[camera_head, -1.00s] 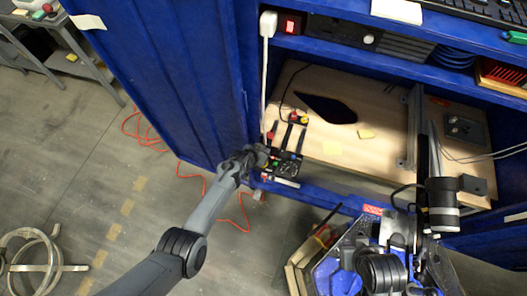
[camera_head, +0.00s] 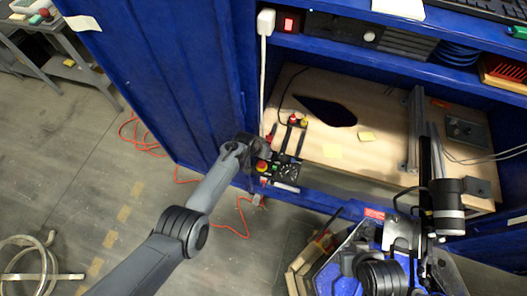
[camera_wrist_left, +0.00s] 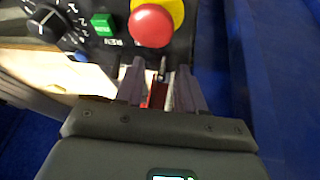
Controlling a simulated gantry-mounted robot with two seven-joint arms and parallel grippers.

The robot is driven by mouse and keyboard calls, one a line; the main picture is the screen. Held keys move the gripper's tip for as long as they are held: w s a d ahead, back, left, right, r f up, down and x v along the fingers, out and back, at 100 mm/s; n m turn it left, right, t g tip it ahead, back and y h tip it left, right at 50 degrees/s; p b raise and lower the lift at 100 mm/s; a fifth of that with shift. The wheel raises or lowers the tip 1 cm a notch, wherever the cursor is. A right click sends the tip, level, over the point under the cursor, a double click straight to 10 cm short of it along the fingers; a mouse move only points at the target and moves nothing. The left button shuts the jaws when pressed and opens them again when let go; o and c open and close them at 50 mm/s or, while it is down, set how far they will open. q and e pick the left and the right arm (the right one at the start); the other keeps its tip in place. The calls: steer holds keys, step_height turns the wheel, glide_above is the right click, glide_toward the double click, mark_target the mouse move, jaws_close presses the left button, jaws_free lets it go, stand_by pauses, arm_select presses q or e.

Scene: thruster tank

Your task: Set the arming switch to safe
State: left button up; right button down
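A dark control panel (camera_head: 283,179) sits at the front left of the bench in the head view. The left wrist view shows its black rotary knob (camera_wrist_left: 45,22), green button (camera_wrist_left: 103,24) and red stop button (camera_wrist_left: 151,24) on a yellow base. A small metal toggle lever (camera_wrist_left: 162,70) stands below the stop button; I take it for the arming switch, though its label is not readable. My left gripper (camera_wrist_left: 160,78) is open, with one finger on each side of the lever. Contact is not clear. My right gripper's fingers are not distinguishable in the head view.
The blue cabinet door (camera_head: 170,75) stands close to the left of my left arm. The wooden bench (camera_head: 372,150) holds a black pad (camera_head: 326,110) and a yellow note (camera_head: 366,136). A blue shelf with equipment lies above. My right arm is at the lower right.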

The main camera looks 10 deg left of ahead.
arm_select(q)
steer(key=shift+r, duration=0.1)
steer(key=shift+s+a+r+p, duration=0.1)
steer(key=shift+a+r+p, duration=0.05)
steer(key=shift+r+p, duration=0.4)
steer(key=p+v, duration=0.5)
steer(key=v, duration=0.4)
steer(key=shift+s+r, duration=0.15)
steer(key=shift+s, duration=0.05)
steer(key=shift+s+a, duration=0.1)
steer(key=shift+a, duration=0.05)
